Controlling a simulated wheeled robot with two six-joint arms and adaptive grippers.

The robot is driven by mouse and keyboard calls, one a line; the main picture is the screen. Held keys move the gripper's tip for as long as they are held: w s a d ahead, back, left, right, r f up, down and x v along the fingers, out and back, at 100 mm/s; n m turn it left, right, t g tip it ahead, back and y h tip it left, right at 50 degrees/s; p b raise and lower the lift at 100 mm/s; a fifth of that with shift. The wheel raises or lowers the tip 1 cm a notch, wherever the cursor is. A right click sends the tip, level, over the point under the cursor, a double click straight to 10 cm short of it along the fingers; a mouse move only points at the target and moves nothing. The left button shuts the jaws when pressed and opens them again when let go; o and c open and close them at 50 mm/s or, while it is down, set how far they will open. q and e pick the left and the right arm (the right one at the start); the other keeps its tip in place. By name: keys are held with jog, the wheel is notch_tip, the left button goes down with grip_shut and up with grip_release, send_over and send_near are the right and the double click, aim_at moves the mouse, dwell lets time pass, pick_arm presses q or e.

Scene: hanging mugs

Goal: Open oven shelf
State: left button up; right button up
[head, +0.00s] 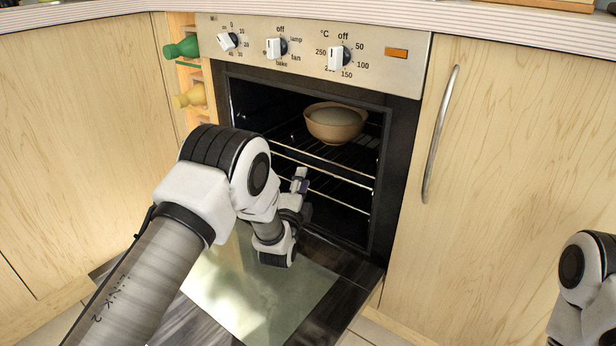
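The oven (400,165) is open, with its door (325,300) folded down toward the floor. Inside, an oven shelf (345,179) of metal wire shows its front rail, and a tan bowl (335,122) sits on the rack behind it. A lower rail (340,201) shows below. My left gripper (301,180) is at the oven's mouth, over the lowered door, its fingertips close to the shelf's front rails. I cannot tell whether it touches a rail or is open or shut. My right arm shows at the right edge, but its gripper is out of view.
The control panel (315,50) with three knobs is above the opening. A cabinet door with a curved metal handle (440,130) is to the right. A rack with a green bottle (182,48) and a yellow bottle (190,97) is to the left. The countertop edge runs above.

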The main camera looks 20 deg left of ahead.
aim_at(307, 165)
pick_arm(q)
jog(key=w+b, duration=0.1)
jog(key=w, duration=0.3)
jog(key=w+r+b, duration=0.1)
jog(key=w, duration=0.1)
jog(key=shift+a+b, duration=0.2)
jog(key=shift+b, duration=0.15)
jog(key=shift+w, duration=0.15)
jog(key=shift+r, duration=0.15)
grip_shut()
